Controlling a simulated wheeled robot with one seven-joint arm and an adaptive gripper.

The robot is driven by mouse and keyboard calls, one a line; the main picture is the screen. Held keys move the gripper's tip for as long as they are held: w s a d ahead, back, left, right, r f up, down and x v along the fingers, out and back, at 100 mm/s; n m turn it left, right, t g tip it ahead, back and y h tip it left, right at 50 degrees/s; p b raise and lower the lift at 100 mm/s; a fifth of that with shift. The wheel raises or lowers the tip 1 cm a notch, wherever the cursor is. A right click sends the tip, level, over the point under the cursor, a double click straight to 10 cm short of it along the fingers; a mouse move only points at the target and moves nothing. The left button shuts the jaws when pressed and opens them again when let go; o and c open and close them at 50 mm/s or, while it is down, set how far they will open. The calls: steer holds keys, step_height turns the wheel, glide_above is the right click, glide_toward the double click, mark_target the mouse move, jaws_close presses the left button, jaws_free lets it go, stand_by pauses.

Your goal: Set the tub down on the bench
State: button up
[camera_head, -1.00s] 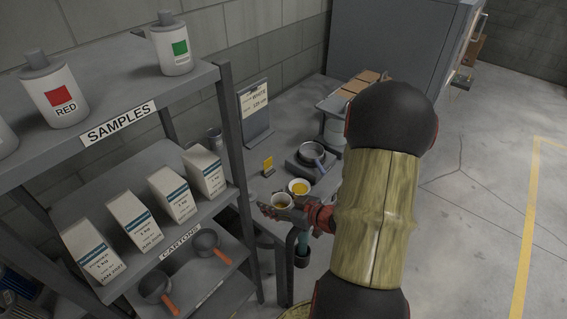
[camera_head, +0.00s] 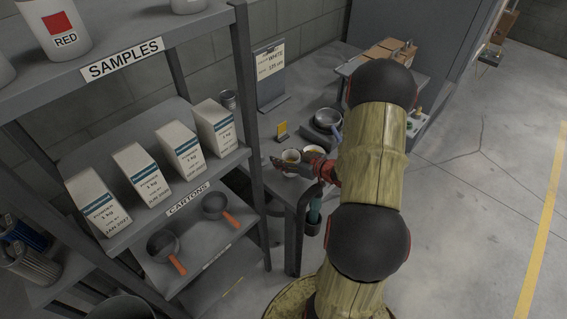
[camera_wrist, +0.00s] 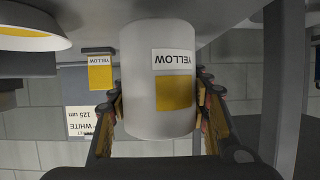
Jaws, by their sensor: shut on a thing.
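The white tub (camera_wrist: 158,80), with a YELLOW label and a yellow square, is between the fingers of my gripper (camera_wrist: 158,105) in the wrist view, which looks upside down. My gripper is shut on its sides. In the head view the tub (camera_head: 290,155) is upright over the front part of the grey bench (camera_head: 262,172), with my gripper (camera_head: 293,165) at its near side. The tub's base is close to the bench top; I cannot tell whether it touches.
A dish with yellow content (camera_head: 313,151) is just right of the tub. A small yellow card (camera_head: 282,131), a pan (camera_head: 327,119) and a WHITE sign (camera_head: 270,65) are behind. The shelf rack (camera_head: 255,130) stands close on the left.

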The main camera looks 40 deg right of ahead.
steer(key=shift+f, duration=0.9)
steer(key=shift+f+b, duration=0.15)
steer(key=shift+b, duration=0.15)
steer(key=o, duration=0.9)
steer(key=shift+o, duration=0.2)
steer(key=shift+s+r, duration=0.2)
steer(key=shift+r, duration=0.05)
steer(key=p+v, duration=0.3)
steer(key=v, duration=0.8)
steer(key=shift+s, duration=0.35)
steer(key=shift+r, duration=0.1)
